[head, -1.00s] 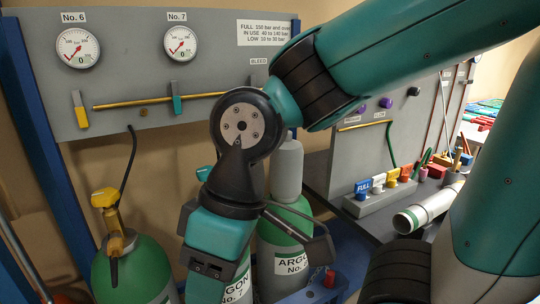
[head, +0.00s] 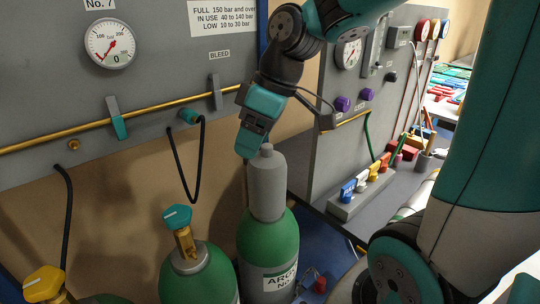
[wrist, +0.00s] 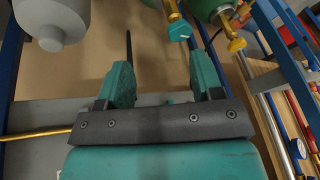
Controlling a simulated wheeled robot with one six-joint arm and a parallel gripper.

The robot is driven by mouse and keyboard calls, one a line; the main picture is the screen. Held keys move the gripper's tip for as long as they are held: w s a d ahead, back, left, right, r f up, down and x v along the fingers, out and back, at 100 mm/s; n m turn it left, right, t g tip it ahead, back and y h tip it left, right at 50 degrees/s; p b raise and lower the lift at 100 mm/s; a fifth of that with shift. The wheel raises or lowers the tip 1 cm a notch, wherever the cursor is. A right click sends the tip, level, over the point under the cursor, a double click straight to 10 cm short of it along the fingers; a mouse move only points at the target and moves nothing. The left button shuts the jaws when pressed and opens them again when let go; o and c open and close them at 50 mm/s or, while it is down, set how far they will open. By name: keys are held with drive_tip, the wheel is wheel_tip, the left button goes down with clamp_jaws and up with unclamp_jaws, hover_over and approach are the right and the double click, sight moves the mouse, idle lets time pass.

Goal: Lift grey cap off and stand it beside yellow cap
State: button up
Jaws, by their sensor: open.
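The grey cap (head: 267,188) sits upright on top of the green argon cylinder (head: 266,250) in the head view. It also shows at the upper left of the wrist view (wrist: 48,22). My gripper (head: 250,143) is just left of the cap's top and apart from it, seemingly behind it. In the wrist view my gripper (wrist: 163,82) has its two teal fingers spread with nothing between them. No separate yellow cap is clear; a yellow valve handle (head: 42,284) tops the cylinder at the lower left.
A teal-handled valve (head: 177,218) stands on the middle cylinder. A black hose (head: 196,175) hangs from the grey panel (head: 170,75), which carries a brass pipe (head: 60,134). A rack of coloured blocks (head: 360,187) is on the bench at right.

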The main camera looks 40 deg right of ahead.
drive_tip(key=t+h+p, duration=0.1)
drive_tip(key=p, duration=0.3)
approach(267, 145)
drive_tip(key=x, duration=0.1)
drive_tip(key=p+x, duration=0.1)
drive_tip(key=x, duration=0.2)
drive_tip(key=shift+s+f+p, duration=0.15)
drive_tip(key=shift+s+p, duration=0.15)
drive_tip(key=shift+p, duration=0.05)
drive_tip(key=shift+w+p+x, duration=0.15)
drive_tip(key=shift+p+x, duration=0.45)
drive_tip(key=shift+x, duration=0.95)
drive_tip(key=shift+w+p+x, duration=0.15)
drive_tip(key=shift+p+x, duration=0.45)
drive_tip(key=shift+x, duration=0.95)
clamp_jaws()
